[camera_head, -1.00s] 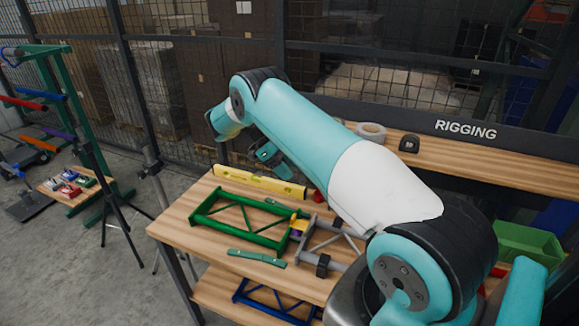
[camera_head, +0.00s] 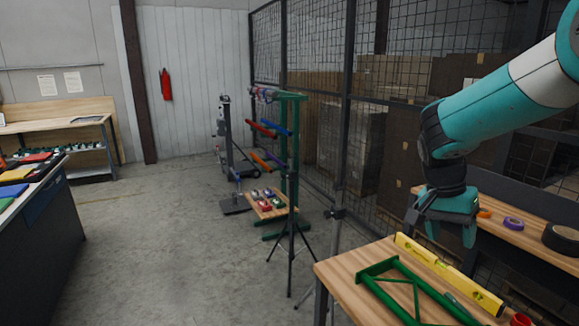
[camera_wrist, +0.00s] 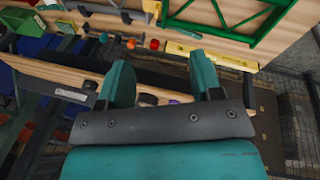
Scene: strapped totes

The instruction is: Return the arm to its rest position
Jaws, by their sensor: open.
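My gripper (camera_head: 452,226) hangs from my teal and white arm at the right of the head view, above the back edge of the wooden table (camera_head: 345,268). Its fingers point down, apart and empty. In the wrist view my gripper (camera_wrist: 160,80) shows two teal fingers with nothing between them. A green frame (camera_head: 410,290) lies on the table in front of it. A yellow spirit level (camera_head: 450,275) lies along the table's back edge, just below the fingers. The green frame (camera_wrist: 225,20) and the level (camera_wrist: 215,55) also show in the wrist view.
A wooden shelf (camera_head: 515,232) with a purple tape roll (camera_head: 513,223) and a black roll (camera_head: 562,238) runs behind the table by the mesh fence. A tripod (camera_head: 291,225) and a green rack (camera_head: 292,150) stand left of it. Open floor (camera_head: 170,240) lies further left.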

